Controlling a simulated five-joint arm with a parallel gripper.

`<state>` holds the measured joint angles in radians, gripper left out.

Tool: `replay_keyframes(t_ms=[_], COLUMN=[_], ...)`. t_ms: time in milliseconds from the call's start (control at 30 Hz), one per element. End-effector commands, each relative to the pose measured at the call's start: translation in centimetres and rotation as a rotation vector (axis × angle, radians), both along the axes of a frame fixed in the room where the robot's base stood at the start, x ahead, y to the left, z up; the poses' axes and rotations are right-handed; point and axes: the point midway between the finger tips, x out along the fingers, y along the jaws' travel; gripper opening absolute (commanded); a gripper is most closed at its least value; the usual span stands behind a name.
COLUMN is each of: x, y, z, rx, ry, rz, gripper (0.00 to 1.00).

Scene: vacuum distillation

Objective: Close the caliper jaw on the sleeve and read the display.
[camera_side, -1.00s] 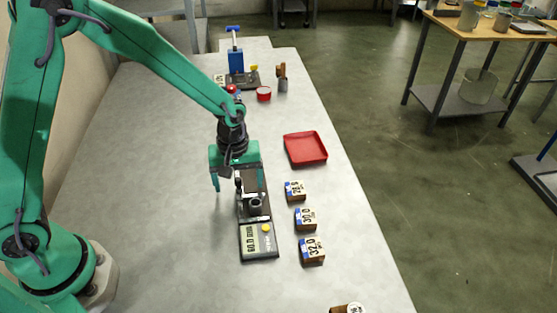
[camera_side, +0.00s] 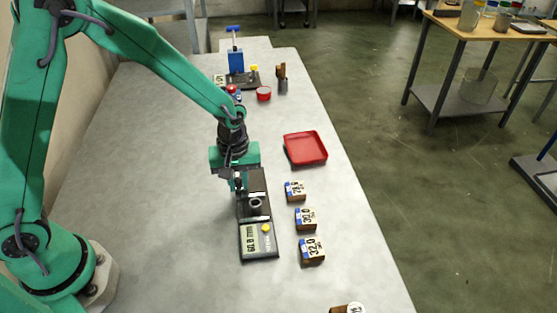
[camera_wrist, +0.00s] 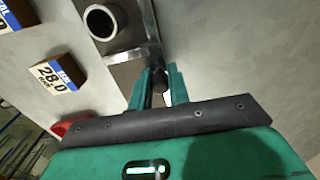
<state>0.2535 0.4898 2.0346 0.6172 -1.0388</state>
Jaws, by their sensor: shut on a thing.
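The digital caliper (camera_side: 261,184) lies on the bench with its display (camera_side: 250,239) toward the near end. The display seems to read about 60 mm; its last digit is too small to be sure of. The grey ring-shaped sleeve (camera_side: 256,205) stands upright on the caliper, and its open end shows in the wrist view (camera_wrist: 102,22). My gripper (camera_side: 238,184) is behind and left of the sleeve. In the wrist view my fingers (camera_wrist: 160,76) are shut on a dark round knob (camera_wrist: 160,84) beside the metal jaw bar (camera_wrist: 152,22). The sleeve is apart from my fingers.
Several labelled blocks, such as the 32.0 block (camera_side: 312,251), line the caliper's right side. A red tray (camera_side: 305,148) lies farther back. A blue-handled device (camera_side: 236,62) and a red cup (camera_side: 264,94) stand at the far end. The bench left of the caliper is clear.

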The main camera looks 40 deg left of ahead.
Motion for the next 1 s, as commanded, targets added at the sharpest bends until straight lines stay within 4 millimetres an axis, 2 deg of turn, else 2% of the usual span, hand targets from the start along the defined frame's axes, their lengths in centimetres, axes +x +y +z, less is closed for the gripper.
replay_keyframes(t_ms=[1000], x=[-0.62], y=[-0.64], z=[0.05], rx=[0.0], ry=[0.0], rz=[0.0], gripper=[0.02])
